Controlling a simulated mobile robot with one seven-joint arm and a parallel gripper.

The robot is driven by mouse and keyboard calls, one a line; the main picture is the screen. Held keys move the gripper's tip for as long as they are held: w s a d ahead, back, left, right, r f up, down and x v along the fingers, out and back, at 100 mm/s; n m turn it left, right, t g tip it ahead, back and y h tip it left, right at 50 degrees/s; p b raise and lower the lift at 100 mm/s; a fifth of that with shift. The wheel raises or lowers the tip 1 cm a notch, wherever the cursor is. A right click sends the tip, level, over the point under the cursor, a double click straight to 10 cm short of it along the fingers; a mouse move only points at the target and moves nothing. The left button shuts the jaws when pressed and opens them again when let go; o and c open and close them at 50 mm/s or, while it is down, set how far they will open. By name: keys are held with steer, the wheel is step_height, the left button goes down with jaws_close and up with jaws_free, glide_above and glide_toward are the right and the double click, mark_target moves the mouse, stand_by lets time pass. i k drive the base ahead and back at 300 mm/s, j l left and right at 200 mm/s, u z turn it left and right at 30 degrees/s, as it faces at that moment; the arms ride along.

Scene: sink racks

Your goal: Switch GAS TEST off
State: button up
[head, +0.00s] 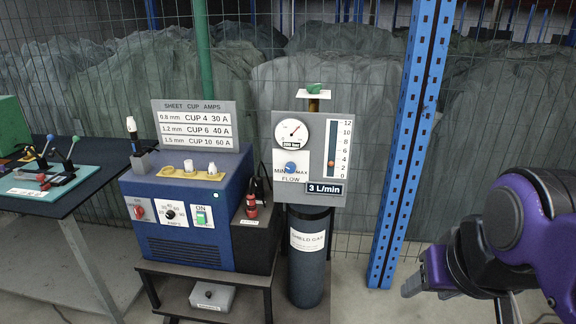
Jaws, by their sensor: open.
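No label reading GAS TEST can be made out. The blue welding unit (185,248) stands at centre left. Its front has a red knob (138,211) with a label too small to read, an AMPS dial (170,214) and a green switch (201,217) labelled ON. The grey gas panel (317,198) to its right has a blue FLOW knob (290,168) between MIN and MAX. Its display (325,189) reads 3 L/min. My gripper (420,283) is at the lower right, open and empty, well apart from the unit and the panel.
A blue rack post (408,150) stands between the gas panel and my arm. A dark SHIELD GAS cylinder (307,270) stands below the panel. A table (40,204) with a teal board is at left. A grey foot box (212,297) sits on the lower shelf.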

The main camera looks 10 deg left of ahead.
mark_target(200, 216)
steer(key=u, duration=1.25)
steer(key=i+u, duration=0.35)
steer(key=i, duration=0.2)
steer(key=i+j+u, duration=0.2)
steer(key=i+j, duration=0.15)
steer(key=j, duration=0.25)
steer(key=i+j+u, duration=0.1)
steer(key=j, duration=0.25)
steer(key=i+j, duration=0.15)
steer(key=j, duration=0.2)
steer(key=i+j, duration=0.2)
steer(key=j, duration=0.2)
steer(key=i+j+u, duration=0.1)
steer(key=j, duration=0.25)
